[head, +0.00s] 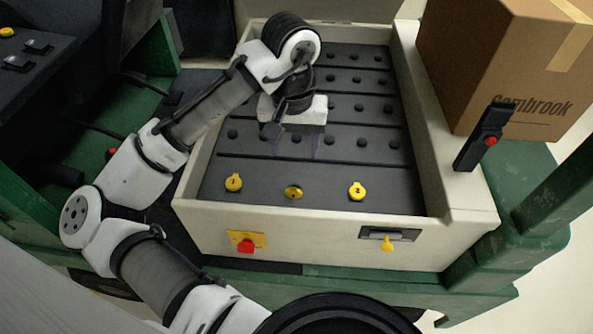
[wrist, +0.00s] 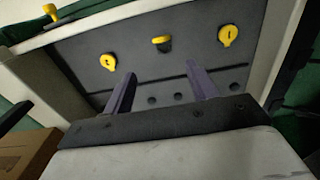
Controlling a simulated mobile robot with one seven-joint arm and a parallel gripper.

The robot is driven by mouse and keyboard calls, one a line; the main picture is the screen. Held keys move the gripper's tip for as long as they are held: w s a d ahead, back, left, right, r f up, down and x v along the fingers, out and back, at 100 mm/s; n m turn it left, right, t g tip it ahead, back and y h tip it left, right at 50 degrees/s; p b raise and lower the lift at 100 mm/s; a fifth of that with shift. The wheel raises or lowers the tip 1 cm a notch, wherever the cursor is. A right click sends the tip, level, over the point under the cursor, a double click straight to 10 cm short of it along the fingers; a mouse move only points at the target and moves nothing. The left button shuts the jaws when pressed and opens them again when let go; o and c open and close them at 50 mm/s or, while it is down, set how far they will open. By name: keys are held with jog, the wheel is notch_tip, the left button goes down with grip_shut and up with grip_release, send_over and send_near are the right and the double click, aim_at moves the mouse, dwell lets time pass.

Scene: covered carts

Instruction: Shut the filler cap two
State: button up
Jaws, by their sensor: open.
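Three yellow filler caps sit in a row on the dark panel at the front of the cream cart. The left cap (head: 233,183) and the right cap (head: 357,190) lie flat with marks on them. The middle cap (head: 293,191) looks different, and in the wrist view this middle cap (wrist: 161,42) is tilted up from the panel. I take it for cap two, but its number is not readable. My gripper (head: 296,150) is open and empty, pointing down above the panel behind the caps. In the wrist view its fingers (wrist: 161,78) point toward the middle cap, apart from it.
The cream cart rim (head: 430,130) stands up around the panel. A red button (head: 246,245) and a yellow latch handle (head: 387,243) are on the front wall. A dark lever box with a red button (head: 488,139) and a cardboard box (head: 510,70) stand at right.

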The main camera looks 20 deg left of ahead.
aim_at(293, 188)
jog(key=f, duration=1.4)
jog(key=shift+s+p, duration=0.25)
jog(key=shift+p, duration=0.15)
jog(key=shift+r, duration=0.1)
jog(key=c, duration=1)
